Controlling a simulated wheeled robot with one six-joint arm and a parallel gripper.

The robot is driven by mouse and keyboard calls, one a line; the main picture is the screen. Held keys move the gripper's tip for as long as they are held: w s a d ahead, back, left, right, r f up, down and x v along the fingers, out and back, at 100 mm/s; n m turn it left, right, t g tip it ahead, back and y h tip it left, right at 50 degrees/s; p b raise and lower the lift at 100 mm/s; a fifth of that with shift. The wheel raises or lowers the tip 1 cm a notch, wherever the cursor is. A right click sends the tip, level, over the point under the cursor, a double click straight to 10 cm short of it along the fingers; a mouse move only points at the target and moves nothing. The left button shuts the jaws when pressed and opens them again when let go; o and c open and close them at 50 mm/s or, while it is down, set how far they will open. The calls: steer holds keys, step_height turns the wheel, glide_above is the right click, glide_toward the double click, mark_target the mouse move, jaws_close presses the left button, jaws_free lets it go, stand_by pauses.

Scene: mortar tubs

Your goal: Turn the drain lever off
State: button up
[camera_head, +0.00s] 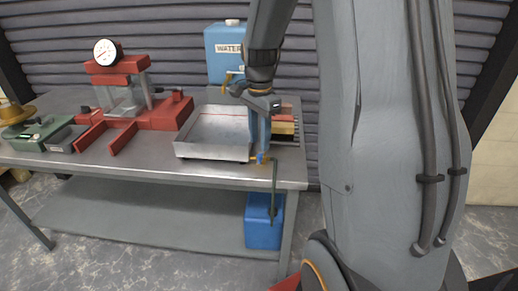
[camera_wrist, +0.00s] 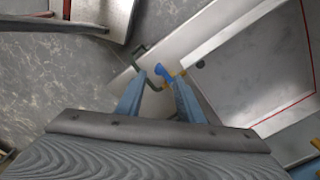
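The drain lever (camera_wrist: 163,72) is a small blue handle on a yellow brass valve (camera_wrist: 174,76) at the side of the shallow metal tub (camera_wrist: 205,62). My gripper (camera_wrist: 158,82) is open. Its two blue-grey fingers stand on either side of the lever, with the lever's blue end just beyond or between the tips. I cannot tell whether either finger touches it. In the head view my gripper (camera_head: 261,150) points down at the tub's front right corner, and the lever (camera_head: 261,158) is partly hidden there. A green drain pipe (camera_head: 273,190) runs down from the valve.
The tub (camera_head: 208,151) rests on a metal bench (camera_head: 130,160). A blue bucket (camera_head: 263,222) stands below the pipe. Behind is a blue water tank (camera_head: 222,70). A red press with a gauge (camera_head: 118,66) stands left. Coloured blocks (camera_head: 286,128) sit right of the tub.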

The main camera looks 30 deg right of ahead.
steer(key=shift+r, duration=1.3)
steer(key=shift+a, duration=0.1)
steer(key=s+a+f+n, duration=0.2)
steer(key=s+a+n, duration=0.4)
steer(key=s+n, duration=0.1)
steer(key=s+a+f+n+t, duration=0.1)
steer(key=s+a+f+n, duration=0.2)
steer(key=s+a+n, duration=0.3)
steer(key=s+n, duration=0.2)
steer(key=n, duration=0.1)
steer(key=shift+a, duration=0.35)
steer(key=shift+s, duration=0.1)
